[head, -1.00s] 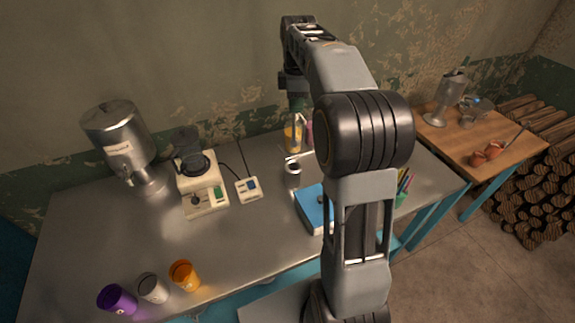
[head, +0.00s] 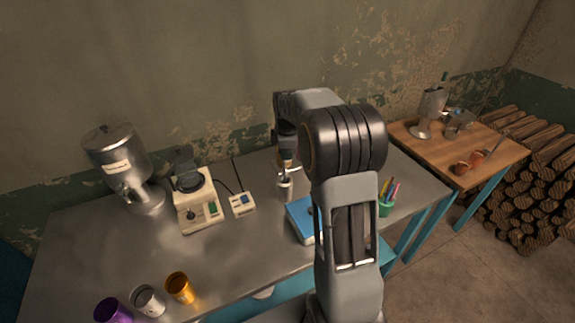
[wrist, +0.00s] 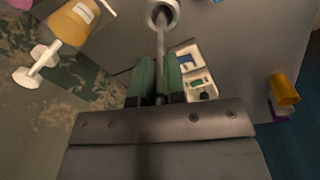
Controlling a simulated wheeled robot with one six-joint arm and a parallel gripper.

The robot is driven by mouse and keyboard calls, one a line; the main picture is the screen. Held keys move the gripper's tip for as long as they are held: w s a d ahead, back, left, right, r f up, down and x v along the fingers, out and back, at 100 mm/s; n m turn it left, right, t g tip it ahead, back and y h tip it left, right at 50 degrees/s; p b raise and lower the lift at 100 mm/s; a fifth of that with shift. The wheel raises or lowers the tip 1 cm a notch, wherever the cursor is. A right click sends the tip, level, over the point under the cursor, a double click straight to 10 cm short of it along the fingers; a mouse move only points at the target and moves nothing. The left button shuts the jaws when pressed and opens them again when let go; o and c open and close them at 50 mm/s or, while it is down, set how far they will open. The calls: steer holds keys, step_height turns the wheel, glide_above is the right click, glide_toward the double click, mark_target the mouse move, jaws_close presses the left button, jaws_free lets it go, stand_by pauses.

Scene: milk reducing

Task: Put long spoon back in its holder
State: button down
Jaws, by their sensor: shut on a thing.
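The holder (head: 285,188) is a small silver cylinder standing on the metal table, just below my gripper in the head view. In the wrist view the holder (wrist: 162,12) shows as a round open mouth at the top. The long spoon (wrist: 161,45) is a thin grey rod between my green fingers. My gripper (wrist: 159,72) is shut on it. The rod runs from the fingers to the holder's mouth, and its far end appears within that opening. How deep it sits is hidden. The fingertips are a little apart from the holder.
A blue-topped box (head: 301,220) and a green cup of pens (head: 386,207) stand to the right. A cream appliance (head: 196,205) and small control box (head: 241,203) are left. A yellow container (wrist: 72,22) is close by.

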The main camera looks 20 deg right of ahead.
mark_target(284, 165)
steer(key=shift+g, duration=0.6)
steer(key=f, duration=0.6)
steer(key=shift+s+a, duration=0.15)
steer(key=shift+s, duration=0.15)
steer(key=w+f, duration=0.1)
steer(key=w, duration=0.1)
steer(key=w+f, duration=0.1)
steer(key=w, duration=0.1)
steer(key=shift+f, duration=0.15)
steer(key=c, duration=1.5)
jaws_free()
steer(key=shift+s+a+r, duration=0.1)
steer(key=shift+s+r, duration=0.8)
steer(key=shift+s, duration=0.05)
steer(key=shift+o, duration=1.4)
steer(key=shift+s+d+r, duration=0.1)
steer(key=shift+s+d, duration=0.05)
steer(key=shift+d, duration=0.05)
